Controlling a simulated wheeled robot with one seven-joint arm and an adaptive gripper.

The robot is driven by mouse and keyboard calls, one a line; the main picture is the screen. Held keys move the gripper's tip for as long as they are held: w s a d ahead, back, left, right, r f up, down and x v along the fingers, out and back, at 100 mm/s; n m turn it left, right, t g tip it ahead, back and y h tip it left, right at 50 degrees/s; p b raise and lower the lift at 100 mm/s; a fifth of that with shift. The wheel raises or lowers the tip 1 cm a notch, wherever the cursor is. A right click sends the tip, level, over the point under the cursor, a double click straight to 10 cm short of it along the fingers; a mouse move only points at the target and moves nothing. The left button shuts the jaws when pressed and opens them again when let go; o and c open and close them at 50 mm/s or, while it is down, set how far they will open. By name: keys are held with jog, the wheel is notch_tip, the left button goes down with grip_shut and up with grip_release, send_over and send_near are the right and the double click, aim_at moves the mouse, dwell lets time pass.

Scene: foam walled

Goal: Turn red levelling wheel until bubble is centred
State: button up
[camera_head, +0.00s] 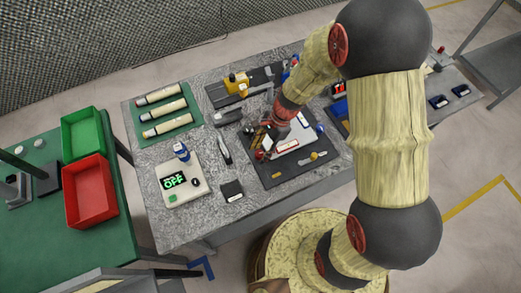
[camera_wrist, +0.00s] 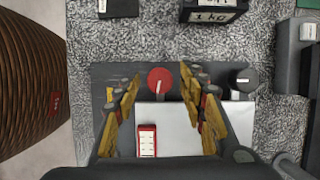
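The red levelling wheel (camera_wrist: 159,80), with a white mark on its face, is at the far edge of a white plate (camera_wrist: 180,116) in the wrist view. My gripper (camera_wrist: 162,88) is open, with its yellow fingers on either side of the wheel and gaps visible between. I cannot tell their height over it. A red-framed white level vial (camera_wrist: 147,141) lies on the plate, and it also shows in the head view (camera_head: 288,147); its bubble is too small to make out. In the head view my gripper (camera_head: 262,143) hides the red wheel.
A white scale (camera_head: 183,184), a black block (camera_head: 232,190) and a green mat (camera_head: 142,110) with several cylinders lie left. Bare grey tabletop (camera_head: 170,227) shows at the front left.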

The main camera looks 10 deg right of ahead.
jog(key=shift+c, duration=1.2)
jog(key=c, duration=0.7)
grip_shut()
jog(key=n+g+p, duration=0.1)
jog(key=n, duration=0.2)
jog(key=shift+w+r+p, duration=0.1)
jog(key=shift+r+p, duration=0.05)
jog(key=shift+p, duration=0.2)
jog(key=shift+n+g+h, duration=0.3)
jog(key=shift+n+h, duration=0.1)
jog(key=shift+n, duration=0.4)
jog(key=o, duration=1.1)
grip_release()
